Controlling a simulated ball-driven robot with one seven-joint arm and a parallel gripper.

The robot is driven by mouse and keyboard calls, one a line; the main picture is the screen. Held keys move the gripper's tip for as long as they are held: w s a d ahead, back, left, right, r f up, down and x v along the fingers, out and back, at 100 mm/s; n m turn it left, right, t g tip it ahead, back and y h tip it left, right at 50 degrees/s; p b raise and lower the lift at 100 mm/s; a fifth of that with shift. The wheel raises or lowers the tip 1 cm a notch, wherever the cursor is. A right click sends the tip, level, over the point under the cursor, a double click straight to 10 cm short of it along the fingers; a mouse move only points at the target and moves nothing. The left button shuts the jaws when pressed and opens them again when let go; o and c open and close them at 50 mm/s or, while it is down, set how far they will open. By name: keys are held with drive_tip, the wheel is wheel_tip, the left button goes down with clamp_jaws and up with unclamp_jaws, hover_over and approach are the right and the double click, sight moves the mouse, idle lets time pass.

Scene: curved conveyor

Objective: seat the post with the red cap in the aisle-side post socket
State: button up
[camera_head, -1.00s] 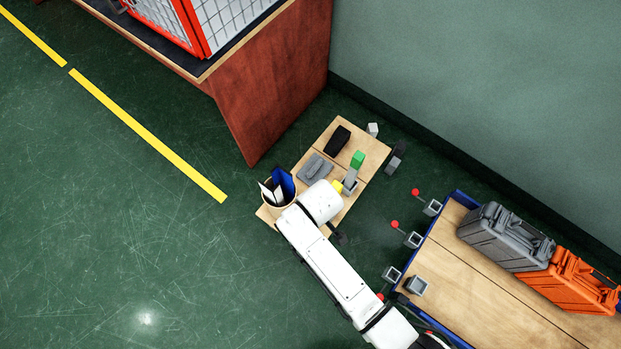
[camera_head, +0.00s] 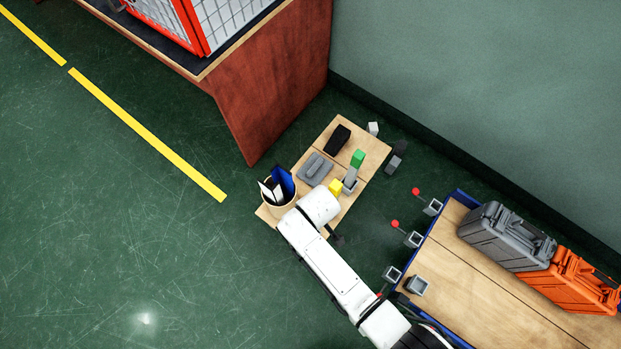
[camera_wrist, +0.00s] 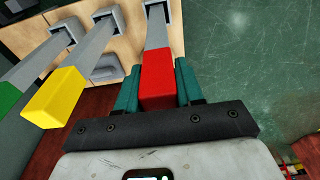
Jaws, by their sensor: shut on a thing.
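The post with the red cap (camera_wrist: 157,76) is in my gripper (camera_wrist: 158,84), whose teal fingers are shut on both sides of the cap. Its grey shaft runs away from me to a dark square opening at the top edge of the wrist view; I cannot tell whether it still sits in it. In the head view my arm hides this post and my fingers. Sockets stick out along the blue-edged table: upper (camera_head: 433,207), middle (camera_head: 413,239) and lower (camera_head: 391,273). I cannot tell which is aisle-side.
The yellow-capped post (camera_head: 335,187) and green-capped post (camera_head: 357,159) stand close beside my gripper on the small wooden table (camera_head: 325,139). A cup (camera_head: 277,199) is left of my arm. Red balls (camera_head: 395,224) stick out near the sockets. Open floor lies to the left.

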clamp_jaws()
drive_tip(key=shift+r, duration=0.15)
